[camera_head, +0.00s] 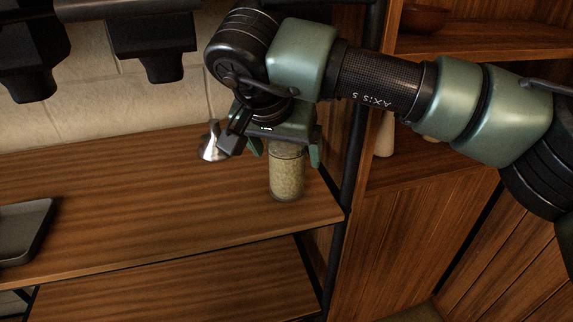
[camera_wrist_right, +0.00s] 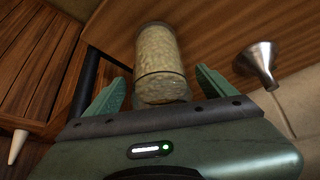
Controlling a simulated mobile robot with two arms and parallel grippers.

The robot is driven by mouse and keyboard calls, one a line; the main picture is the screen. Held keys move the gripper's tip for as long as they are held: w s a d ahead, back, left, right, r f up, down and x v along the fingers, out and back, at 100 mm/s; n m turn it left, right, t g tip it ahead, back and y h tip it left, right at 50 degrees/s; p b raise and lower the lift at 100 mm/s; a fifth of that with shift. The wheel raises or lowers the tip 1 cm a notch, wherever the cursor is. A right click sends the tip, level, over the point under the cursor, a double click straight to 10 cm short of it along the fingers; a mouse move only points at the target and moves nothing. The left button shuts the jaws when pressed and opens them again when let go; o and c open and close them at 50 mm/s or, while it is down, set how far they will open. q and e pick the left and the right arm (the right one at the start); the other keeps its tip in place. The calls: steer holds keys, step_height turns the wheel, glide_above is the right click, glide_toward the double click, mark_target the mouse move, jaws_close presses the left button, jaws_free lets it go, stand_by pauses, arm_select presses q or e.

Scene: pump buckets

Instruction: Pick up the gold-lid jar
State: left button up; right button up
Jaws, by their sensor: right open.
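A clear glass jar (camera_head: 287,178) filled with pale beans or grains stands upright near the right end of the wooden shelf. Its top is partly hidden by my right gripper in the head view, and I cannot make out a gold lid. My right gripper (camera_head: 285,158) is open, with its green fingers on either side of the jar's upper part. In the right wrist view the jar (camera_wrist_right: 158,55) sits between the two open fingers of the right gripper (camera_wrist_right: 160,92), with visible gaps. My left gripper is not in view.
A metal funnel (camera_head: 211,146) stands just left of the gripper and also shows in the wrist view (camera_wrist_right: 258,63). A black shelf post (camera_head: 349,150) rises close on the right. A grey tray (camera_head: 22,232) lies at far left. The shelf (camera_head: 140,210) between is clear.

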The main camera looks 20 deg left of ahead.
steer(key=x, duration=0.3)
steer(key=shift+w, duration=0.4)
jaws_close()
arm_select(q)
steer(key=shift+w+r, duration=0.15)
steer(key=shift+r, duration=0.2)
arm_select(e)
steer(key=shift+w+r, duration=0.1)
